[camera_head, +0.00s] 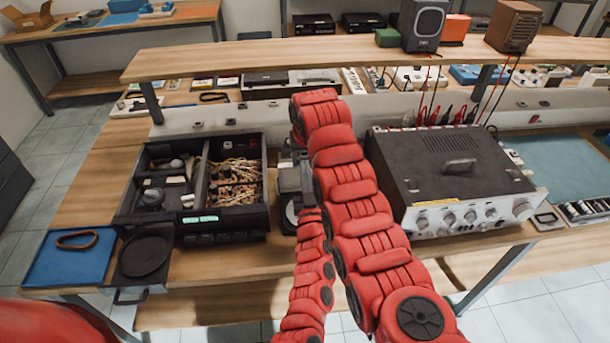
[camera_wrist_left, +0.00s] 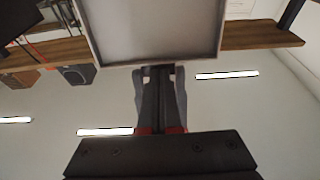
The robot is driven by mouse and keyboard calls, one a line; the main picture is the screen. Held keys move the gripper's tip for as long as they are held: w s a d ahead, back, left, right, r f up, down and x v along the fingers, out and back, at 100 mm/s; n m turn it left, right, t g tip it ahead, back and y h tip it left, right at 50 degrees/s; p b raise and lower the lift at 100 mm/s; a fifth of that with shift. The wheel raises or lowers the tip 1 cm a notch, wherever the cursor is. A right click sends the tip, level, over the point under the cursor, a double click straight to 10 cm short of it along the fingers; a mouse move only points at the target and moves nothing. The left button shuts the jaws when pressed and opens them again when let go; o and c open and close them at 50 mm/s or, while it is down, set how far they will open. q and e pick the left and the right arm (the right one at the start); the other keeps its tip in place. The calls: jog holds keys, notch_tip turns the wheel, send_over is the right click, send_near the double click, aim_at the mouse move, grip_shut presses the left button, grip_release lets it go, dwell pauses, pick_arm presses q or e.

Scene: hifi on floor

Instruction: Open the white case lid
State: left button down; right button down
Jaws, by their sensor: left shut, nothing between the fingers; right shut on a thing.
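In the left wrist view, which is upside down, my left gripper (camera_wrist_left: 160,72) is shut with nothing between its fingers. Its tips are at the edge of a pale framed panel (camera_wrist_left: 155,28), which looks like the white case lid seen from inside; I cannot tell whether they touch it. In the head view I cannot make out a white case; red arm links cover the middle of the bench. A dark gripper (camera_head: 291,185), seemingly my right one, shows beside these links. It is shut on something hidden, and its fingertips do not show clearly.
A black open case (camera_head: 192,240) with cables and parts stands left of the arm. A black-topped amplifier (camera_head: 455,165) stands close on its right. A blue tray (camera_head: 65,262) lies at the left end. A wooden shelf (camera_head: 220,60) with speakers runs above the bench.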

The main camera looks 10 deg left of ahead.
jog(key=c, duration=0.7)
grip_release()
jog(key=shift+s+f, duration=0.35)
jog(key=shift+f, duration=0.05)
jog(key=o, duration=0.5)
jog(key=shift+w, duration=0.3)
jog(key=shift+c, duration=0.2)
jog(key=shift+r, duration=0.2)
